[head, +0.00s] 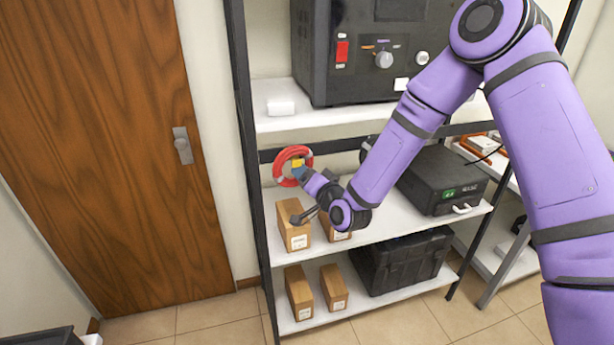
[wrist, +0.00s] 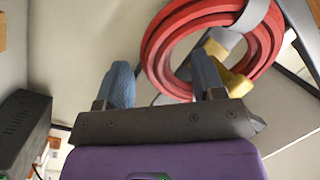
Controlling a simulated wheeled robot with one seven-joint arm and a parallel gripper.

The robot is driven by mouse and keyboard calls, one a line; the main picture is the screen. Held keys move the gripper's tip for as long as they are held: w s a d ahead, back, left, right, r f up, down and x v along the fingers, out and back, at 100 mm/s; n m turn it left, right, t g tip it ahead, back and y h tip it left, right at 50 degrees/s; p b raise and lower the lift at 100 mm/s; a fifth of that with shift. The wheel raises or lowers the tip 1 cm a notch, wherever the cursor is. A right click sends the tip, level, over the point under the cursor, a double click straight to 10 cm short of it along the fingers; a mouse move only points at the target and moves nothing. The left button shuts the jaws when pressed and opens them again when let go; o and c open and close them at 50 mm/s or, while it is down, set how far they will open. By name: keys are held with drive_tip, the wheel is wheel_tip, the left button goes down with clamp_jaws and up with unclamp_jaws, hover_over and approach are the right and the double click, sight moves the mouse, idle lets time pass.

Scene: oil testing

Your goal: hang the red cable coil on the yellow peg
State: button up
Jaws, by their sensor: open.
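The red cable coil (head: 280,160) is at the left end of the shelf rack, just above the middle shelf. In the wrist view the coil (wrist: 160,45) is a thick ring with grey bands. The yellow peg (head: 297,163) shows inside the ring; in the wrist view the peg (wrist: 237,85) lies within the coil's opening, so the coil appears to be around it. My gripper (head: 300,174) is open at the coil's lower right. In the wrist view its blue fingers (wrist: 162,75) are spread, the right one overlapping the coil and close to the peg. Contact there is unclear.
Cardboard boxes (head: 293,226) stand on the middle shelf below my gripper, with more boxes (head: 299,292) beneath. A dark case (head: 440,180) sits to the right. A large black machine (head: 350,50) stands on the upper shelf. A wooden door (head: 100,150) is at left.

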drive_tip(key=v, duration=1.1)
drive_tip(key=s+d+r+n+g+h, duration=0.2)
drive_tip(key=d+r+g+h, duration=0.1)
drive_tip(key=d+r, duration=0.45)
drive_tip(key=s+d+r+n+g+h, duration=0.2)
drive_tip(key=d+r+h, duration=0.2)
drive_tip(key=d+r, duration=0.3)
drive_tip(key=s+d+r+g+h, duration=0.1)
drive_tip(key=s+d+r, duration=0.3)
drive_tip(key=s, duration=0.8)
drive_tip(key=s+d+r+m+g+h, duration=0.1)
drive_tip(key=s+d+r+g, duration=0.3)
drive_tip(key=s, duration=0.8)
wheel_tip(320, 180, up, 3)
drive_tip(key=shift+d+f, duration=0.2)
drive_tip(key=shift+d, duration=0.55)
drive_tip(key=shift+c, duration=0.4)
